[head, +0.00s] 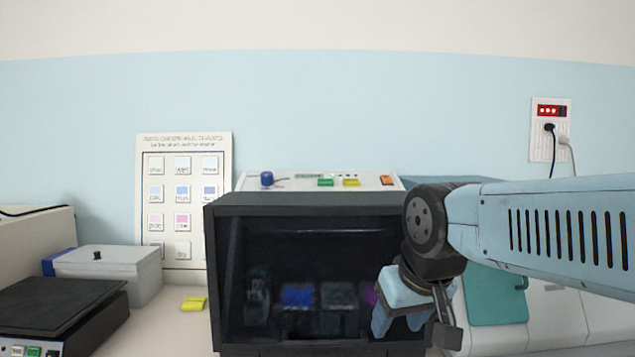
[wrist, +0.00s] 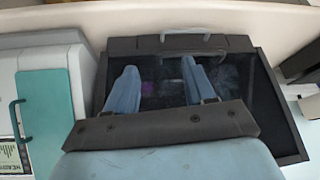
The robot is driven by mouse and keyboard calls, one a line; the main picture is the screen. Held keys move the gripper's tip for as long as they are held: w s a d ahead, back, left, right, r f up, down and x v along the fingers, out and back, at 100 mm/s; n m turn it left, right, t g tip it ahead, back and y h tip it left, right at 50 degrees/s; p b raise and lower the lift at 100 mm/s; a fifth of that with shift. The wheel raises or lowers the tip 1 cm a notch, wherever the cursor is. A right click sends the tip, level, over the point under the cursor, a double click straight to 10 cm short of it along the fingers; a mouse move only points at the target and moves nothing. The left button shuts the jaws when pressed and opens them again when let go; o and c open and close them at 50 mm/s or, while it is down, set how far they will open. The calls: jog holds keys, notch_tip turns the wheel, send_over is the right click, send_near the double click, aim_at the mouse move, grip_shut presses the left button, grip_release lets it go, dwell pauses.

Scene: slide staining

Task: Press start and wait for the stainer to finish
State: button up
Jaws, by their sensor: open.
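The stainer (head: 307,200) is a dark box with a broad front window, standing against the wall in the head view. Behind its dark top edge is a white control panel (head: 290,182) with a blue knob (head: 266,178), a green button (head: 325,182), a yellow button (head: 351,182) and an orange switch (head: 387,180). Dim blue (head: 298,296) and purple patches show inside. My gripper (head: 398,328) is open and empty, pointing down before the stainer's lower right corner. In the wrist view my gripper's (wrist: 160,82) two blue fingers are apart over the dark stainer (wrist: 265,105).
A white unit with a teal panel (head: 497,297) stands on the right, partly behind my arm. On the left are a grey lidded box (head: 112,272), a black-topped device (head: 55,305) and a yellow item (head: 194,304). A chart (head: 183,205) and an outlet (head: 549,130) are behind.

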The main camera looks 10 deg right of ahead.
grip_shut()
dwell(1.4)
